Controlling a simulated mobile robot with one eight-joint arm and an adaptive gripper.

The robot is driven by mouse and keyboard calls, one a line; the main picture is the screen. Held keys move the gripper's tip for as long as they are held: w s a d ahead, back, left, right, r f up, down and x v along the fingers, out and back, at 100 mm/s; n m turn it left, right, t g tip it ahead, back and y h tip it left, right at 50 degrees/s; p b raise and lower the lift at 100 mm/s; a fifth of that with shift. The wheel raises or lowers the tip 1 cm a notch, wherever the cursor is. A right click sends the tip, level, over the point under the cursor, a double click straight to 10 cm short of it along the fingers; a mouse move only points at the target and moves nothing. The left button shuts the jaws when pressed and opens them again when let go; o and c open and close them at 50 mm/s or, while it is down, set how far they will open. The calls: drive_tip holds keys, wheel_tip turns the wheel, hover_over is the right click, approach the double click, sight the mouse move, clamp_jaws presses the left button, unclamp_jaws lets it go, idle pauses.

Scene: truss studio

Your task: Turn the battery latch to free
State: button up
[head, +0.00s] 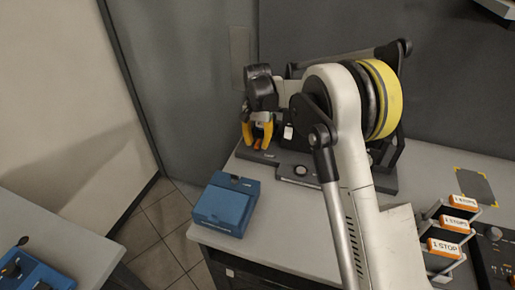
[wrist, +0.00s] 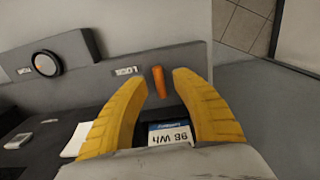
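The orange latch (wrist: 159,82) is a small upright lever on the grey face of a dark device (wrist: 210,58), beside a small printed label. In the wrist view it shows between the tips of my gripper's yellow fingers (wrist: 161,77), with a gap on each side. My gripper is open, and no contact with the latch shows. In the head view my gripper (head: 257,134) is over the device's left end, with a bit of orange (head: 258,145) between the fingers.
The device carries a round knob (wrist: 46,64). A blue box (head: 226,204) stands on the grey table (head: 285,232) left of the device.

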drive_tip(key=shift+f, duration=0.8)
clamp_jaws()
